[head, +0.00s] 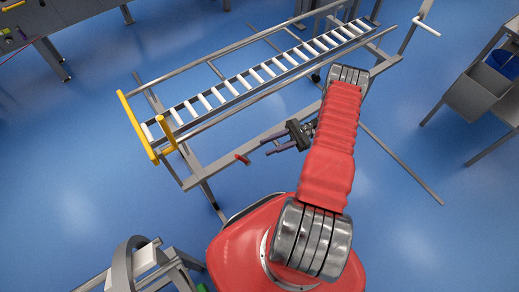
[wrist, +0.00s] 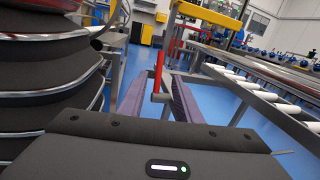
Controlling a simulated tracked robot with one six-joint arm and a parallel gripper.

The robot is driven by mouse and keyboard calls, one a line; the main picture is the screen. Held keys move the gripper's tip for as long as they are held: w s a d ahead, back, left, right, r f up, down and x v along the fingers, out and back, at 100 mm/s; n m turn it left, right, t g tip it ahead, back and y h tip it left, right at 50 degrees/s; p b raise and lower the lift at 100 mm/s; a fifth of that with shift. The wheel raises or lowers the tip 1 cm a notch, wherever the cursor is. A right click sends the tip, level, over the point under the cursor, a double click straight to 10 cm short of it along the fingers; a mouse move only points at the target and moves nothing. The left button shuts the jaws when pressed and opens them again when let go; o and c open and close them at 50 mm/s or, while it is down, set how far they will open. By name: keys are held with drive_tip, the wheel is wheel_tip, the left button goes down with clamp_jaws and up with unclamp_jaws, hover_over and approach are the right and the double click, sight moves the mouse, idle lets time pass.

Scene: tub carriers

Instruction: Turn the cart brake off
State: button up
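The cart is a metal frame with a row of white rollers (head: 262,76) and yellow end handles (head: 131,122). A short red lever (head: 242,158), which looks like the brake, sticks out from its lower side rail. My gripper (head: 270,144) is open and empty, with its purple fingers pointing toward the lever from the right; a gap shows between them. In the wrist view the red lever (wrist: 158,72) stands roughly upright, seen between the two fingers and beyond their tips. The cart's rollers (wrist: 262,92) run along the right there.
A grey machine (head: 45,45) stands at the upper left. A rack with grey bins (head: 470,98) and a blue tub (head: 500,62) is at the right. Another metal frame (head: 150,262) sits at the lower left. Blue floor is clear left of the cart.

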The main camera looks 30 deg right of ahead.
drive_tip(key=shift+s+d, duration=0.2)
drive_tip(key=shift+d, duration=0.85)
drive_tip(key=shift+s+d, duration=0.15)
drive_tip(key=shift+d, duration=0.9)
drive_tip(key=shift+c, duration=0.2)
drive_tip(key=shift+c, duration=0.7)
drive_tip(key=shift+s+d+t, duration=0.25)
drive_tip(key=shift+d+t, duration=0.05)
drive_tip(key=shift+d, duration=0.25)
drive_tip(key=shift+c, duration=1.4)
drive_tip(key=s+m+t, duration=0.1)
drive_tip(key=s+r+m+t, duration=0.1)
drive_tip(key=s+m+t, duration=0.1)
drive_tip(key=shift+s+a+r, duration=0.1)
drive_tip(key=shift+s, duration=0.05)
clamp_jaws()
drive_tip(key=s+a+m+t+h, duration=0.3)
drive_tip(key=a+m+h, duration=0.2)
drive_tip(key=a+m, duration=0.3)
drive_tip(key=s+a+f+m+t+h, duration=0.1)
drive_tip(key=s+a+m+t+h, duration=0.2)
drive_tip(key=a+m, duration=0.6)
drive_tip(key=m+t+h, duration=0.1)
drive_tip(key=m+h, duration=0.1)
drive_tip(key=m, duration=0.3)
drive_tip(key=shift+f, duration=0.25)
drive_tip(key=shift+s, duration=0.1)
